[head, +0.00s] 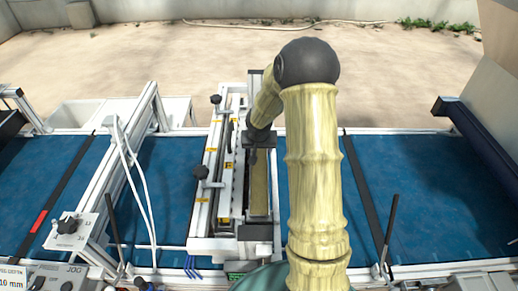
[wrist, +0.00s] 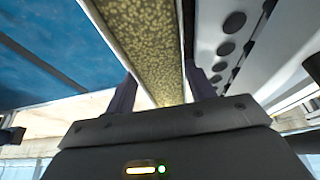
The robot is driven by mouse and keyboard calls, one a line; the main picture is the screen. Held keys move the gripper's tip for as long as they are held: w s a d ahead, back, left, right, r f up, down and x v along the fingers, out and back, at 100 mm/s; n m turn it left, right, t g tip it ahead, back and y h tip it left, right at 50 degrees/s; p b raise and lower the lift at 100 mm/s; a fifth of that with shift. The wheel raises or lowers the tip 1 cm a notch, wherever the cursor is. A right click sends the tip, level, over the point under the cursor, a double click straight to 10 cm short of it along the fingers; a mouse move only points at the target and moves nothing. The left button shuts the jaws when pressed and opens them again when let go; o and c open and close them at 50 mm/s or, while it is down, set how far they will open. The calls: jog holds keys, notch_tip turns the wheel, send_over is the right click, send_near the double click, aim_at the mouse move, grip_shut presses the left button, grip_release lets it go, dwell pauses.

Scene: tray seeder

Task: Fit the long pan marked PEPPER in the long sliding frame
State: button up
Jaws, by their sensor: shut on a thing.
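The long narrow pan (head: 259,190), with tan-gold speckled contents, lies lengthwise across the blue belt at the right side of a white seeder assembly (head: 211,160). No PEPPER marking is readable. My gripper (head: 262,140) is at the pan's far part, partly hidden by my arm. In the wrist view the pan (wrist: 150,40) runs between the two dark fingers of my gripper (wrist: 162,90), which are shut on it. The long sliding frame cannot be clearly told from the rest of the assembly, and I cannot tell whether the pan is seated in it.
A metal gantry (head: 136,125) with white cables stands farther left. Blue belt (head: 408,190) lies clear to the right, crossed by a dark strip (head: 366,195). A thin black rod (head: 390,225) stands at the front right.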

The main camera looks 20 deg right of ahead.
jog(key=shift+f+b, duration=0.4)
jog(key=shift+b, duration=0.1)
dwell(0.3)
jog(key=o, duration=1.1)
jog(key=shift+c, duration=0.2)
jog(key=v, duration=1.7)
jog(key=shift+s+p, duration=0.2)
jog(key=shift+p, duration=0.15)
jog(key=shift+r, duration=0.1)
jog(key=s+a+f+n+y, duration=0.1)
jog(key=s+a, duration=0.3)
jog(key=s, duration=0.4)
jog(key=s+a+f+n+g, duration=0.1)
jog(key=s+a+f+n, duration=0.2)
jog(key=s, duration=0.6)
jog(key=shift+s+a+f+n+y, duration=0.2)
jog(key=shift+a+f+n+y, duration=0.15)
jog(key=shift+a, duration=0.7)
